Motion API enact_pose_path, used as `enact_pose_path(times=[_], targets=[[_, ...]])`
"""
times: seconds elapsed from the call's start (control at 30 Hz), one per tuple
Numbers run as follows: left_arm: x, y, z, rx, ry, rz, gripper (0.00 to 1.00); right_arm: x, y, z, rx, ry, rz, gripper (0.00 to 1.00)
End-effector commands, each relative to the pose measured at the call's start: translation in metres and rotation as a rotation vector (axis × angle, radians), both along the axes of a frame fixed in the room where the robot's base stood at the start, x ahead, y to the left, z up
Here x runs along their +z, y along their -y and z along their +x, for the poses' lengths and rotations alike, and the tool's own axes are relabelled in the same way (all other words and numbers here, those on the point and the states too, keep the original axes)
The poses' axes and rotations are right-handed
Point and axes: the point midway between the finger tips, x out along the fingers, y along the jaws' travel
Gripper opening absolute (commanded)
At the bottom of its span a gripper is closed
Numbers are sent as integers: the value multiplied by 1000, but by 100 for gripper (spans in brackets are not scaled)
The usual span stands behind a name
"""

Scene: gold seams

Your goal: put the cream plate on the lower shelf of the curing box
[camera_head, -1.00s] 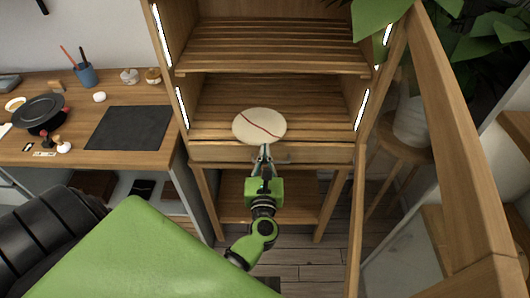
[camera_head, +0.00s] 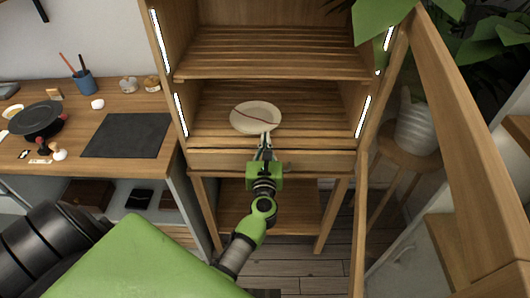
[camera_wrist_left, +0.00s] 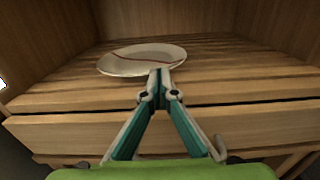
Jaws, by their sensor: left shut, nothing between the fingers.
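The cream plate (camera_head: 256,117), with a dark red-brown seam across it, lies on the slatted lower shelf (camera_head: 215,126) of the wooden curing box, close to the front. It also shows in the left wrist view (camera_wrist_left: 140,60), resting about flat on the slats. My left gripper (camera_head: 265,138) is at the shelf's front edge with its fingers shut and nothing between them. In the left wrist view its fingertips (camera_wrist_left: 160,77) are at the plate's near rim; I cannot tell whether they touch it. My right gripper is not in view.
The upper shelf (camera_head: 270,55) is empty and hangs above the plate. The box's door (camera_head: 470,140) stands open at right. A potted plant (camera_head: 415,127) is on a stool beyond it. A desk (camera_head: 120,98) with a dark mat stands at left. The lower shelf behind the plate is free.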

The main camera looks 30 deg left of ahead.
Motion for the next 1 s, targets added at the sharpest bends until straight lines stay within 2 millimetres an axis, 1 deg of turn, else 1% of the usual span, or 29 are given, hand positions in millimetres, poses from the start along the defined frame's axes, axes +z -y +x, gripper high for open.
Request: enact_pose_path(times=[0.17,0.3,0.5,0.7,1.0], targets=[[-2,17,-28,-1,-4,-3,0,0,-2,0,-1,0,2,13],[-2,33,-54,0,-5,-2,0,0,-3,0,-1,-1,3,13],[-1,51,-83,0,-4,0,0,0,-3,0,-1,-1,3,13],[-1,58,-96,1,-2,-1,0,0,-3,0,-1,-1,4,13],[0,59,-96,0,-1,-1,0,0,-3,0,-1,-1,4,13]])
